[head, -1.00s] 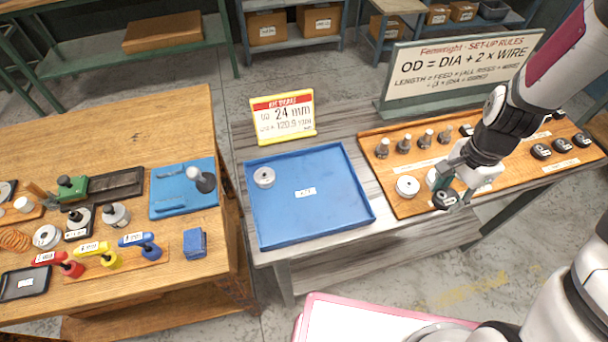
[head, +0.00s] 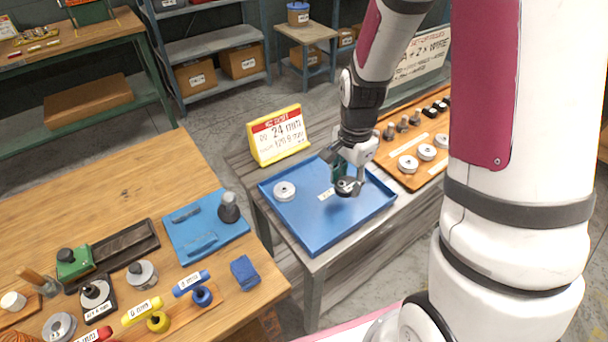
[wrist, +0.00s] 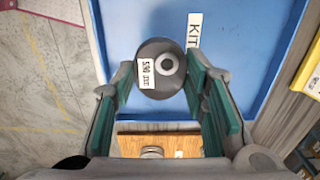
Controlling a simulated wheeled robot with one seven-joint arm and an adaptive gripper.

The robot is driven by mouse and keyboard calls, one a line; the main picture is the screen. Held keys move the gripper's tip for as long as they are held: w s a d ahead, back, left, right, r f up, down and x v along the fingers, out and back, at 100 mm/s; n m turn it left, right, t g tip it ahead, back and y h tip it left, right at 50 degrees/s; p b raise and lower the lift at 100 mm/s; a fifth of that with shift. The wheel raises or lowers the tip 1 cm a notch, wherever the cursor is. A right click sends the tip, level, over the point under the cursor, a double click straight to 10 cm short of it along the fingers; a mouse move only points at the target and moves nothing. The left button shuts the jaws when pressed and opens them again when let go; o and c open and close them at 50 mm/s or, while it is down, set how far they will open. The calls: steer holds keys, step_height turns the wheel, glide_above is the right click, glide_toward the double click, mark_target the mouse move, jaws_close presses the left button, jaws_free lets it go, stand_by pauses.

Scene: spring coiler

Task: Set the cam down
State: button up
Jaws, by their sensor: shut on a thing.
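The cam is a dark grey disc with a light hub and a white label; it shows in the wrist view (wrist: 155,84) between the green-padded fingers. In the head view the cam (head: 348,187) hangs under my gripper (head: 350,178). My gripper is shut on it, and in the wrist view its fingers (wrist: 168,92) lie on both sides of the disc. The blue tray (head: 318,230) lies below, with a "KIT" label (wrist: 194,31) beside the cam. The cam appears to be above the tray floor; the exact gap is unclear.
A pale disc (head: 284,191) sits in the tray's left part. The tray's front and middle floor is clear. A yellow-framed sign (head: 278,135) stands behind the tray. A wooden board (head: 408,180) with discs and pegs lies to the right.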

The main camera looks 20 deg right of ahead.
glide_above(311, 180)
steer(key=shift+a+f, duration=0.1)
steer(key=shift+f, duration=0.45)
steer(key=shift+f+p, duration=0.45)
steer(key=shift+f, duration=1.25)
steer(key=shift+f, duration=0.15)
steer(key=o, duration=1.4)
